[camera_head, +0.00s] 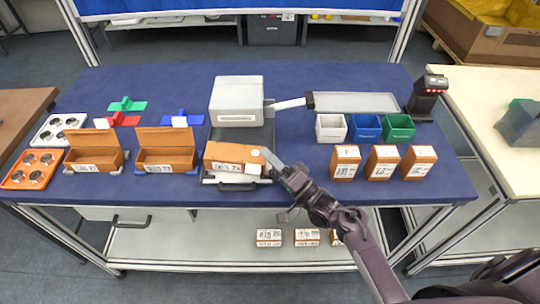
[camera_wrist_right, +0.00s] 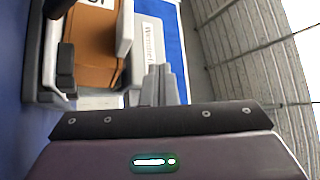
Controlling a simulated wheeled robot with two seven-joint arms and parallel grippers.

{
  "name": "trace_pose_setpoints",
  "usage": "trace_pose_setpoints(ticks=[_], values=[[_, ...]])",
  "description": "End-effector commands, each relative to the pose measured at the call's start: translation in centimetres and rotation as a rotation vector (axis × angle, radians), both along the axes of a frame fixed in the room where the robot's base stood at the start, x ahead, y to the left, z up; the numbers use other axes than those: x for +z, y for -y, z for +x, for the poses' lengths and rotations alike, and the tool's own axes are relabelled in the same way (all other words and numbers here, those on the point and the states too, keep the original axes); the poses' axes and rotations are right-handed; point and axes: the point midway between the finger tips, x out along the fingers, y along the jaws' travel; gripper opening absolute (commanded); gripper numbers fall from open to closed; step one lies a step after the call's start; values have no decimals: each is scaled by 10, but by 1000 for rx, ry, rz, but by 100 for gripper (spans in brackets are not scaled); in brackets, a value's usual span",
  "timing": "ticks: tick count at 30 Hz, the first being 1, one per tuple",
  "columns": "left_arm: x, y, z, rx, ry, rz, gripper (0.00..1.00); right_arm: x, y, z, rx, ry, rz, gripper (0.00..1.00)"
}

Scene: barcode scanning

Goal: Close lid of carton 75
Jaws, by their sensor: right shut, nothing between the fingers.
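An orange-brown carton (camera_head: 232,155) sits on the grey tray of the machine at the table's front middle. Its lid looks folded down over it, but I cannot tell whether it is fully flat. Its front label is too small to read surely as 75. In the right wrist view the carton (camera_wrist_right: 95,45) shows at the upper left. My right gripper (camera_head: 268,156) is shut and empty at the carton's right end; its fingers also show in the wrist view (camera_wrist_right: 158,85). I cannot tell whether they touch the carton. My left gripper is not in view.
Two cartons with raised lids (camera_head: 95,160) (camera_head: 168,160) stand to the left. Three closed cartons (camera_head: 384,162) stand to the right, before white, blue and green bins (camera_head: 365,127). A grey box-like unit (camera_head: 236,92) stands behind the tray. A scanner (camera_head: 427,97) is at right.

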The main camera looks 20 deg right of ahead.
Motion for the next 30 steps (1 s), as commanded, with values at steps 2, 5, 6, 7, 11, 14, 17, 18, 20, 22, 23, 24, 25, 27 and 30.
trace_pose_setpoints(ticks=[2, 5, 6, 7, 11, 14, 17, 18, 20, 22, 23, 24, 25, 27, 30], values=[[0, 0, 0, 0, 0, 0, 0, 0, 0, 0, 0, 0, 0, 0], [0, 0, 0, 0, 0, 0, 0, 1, 0, 0, 0, 0, 0, 0], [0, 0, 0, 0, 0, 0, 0, 3, 0, 0, 0, 1, 0, 0], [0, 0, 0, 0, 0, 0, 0, 5, 0, 0, 0, 1, 0, 0], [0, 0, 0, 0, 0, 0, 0, 23, 0, 0, 0, 5, 1, 0], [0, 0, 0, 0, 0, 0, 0, 45, 0, 0, 0, 6, 0, 0], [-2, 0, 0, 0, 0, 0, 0, 69, 0, 0, -1, 6, -1, 0], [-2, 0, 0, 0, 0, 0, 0, 79, 0, 0, 0, 6, 0, 0], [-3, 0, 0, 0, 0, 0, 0, 94, 0, 0, -1, 5, 0, 0], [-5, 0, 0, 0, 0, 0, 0, 112, 0, 0, -1, 6, 1, 0], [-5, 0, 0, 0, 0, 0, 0, 119, 0, -1, -2, 6, 0, 0], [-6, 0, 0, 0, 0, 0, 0, 129, 0, 0, -1, 6, 1, 0], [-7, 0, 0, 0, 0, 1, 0, 137, 0, 0, -1, 8, -1, 0], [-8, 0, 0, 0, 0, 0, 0, 152, 0, 0, -1, 6, -1, 0], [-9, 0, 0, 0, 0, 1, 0, 172, 0, 0, -1, 5, 0, 0]])
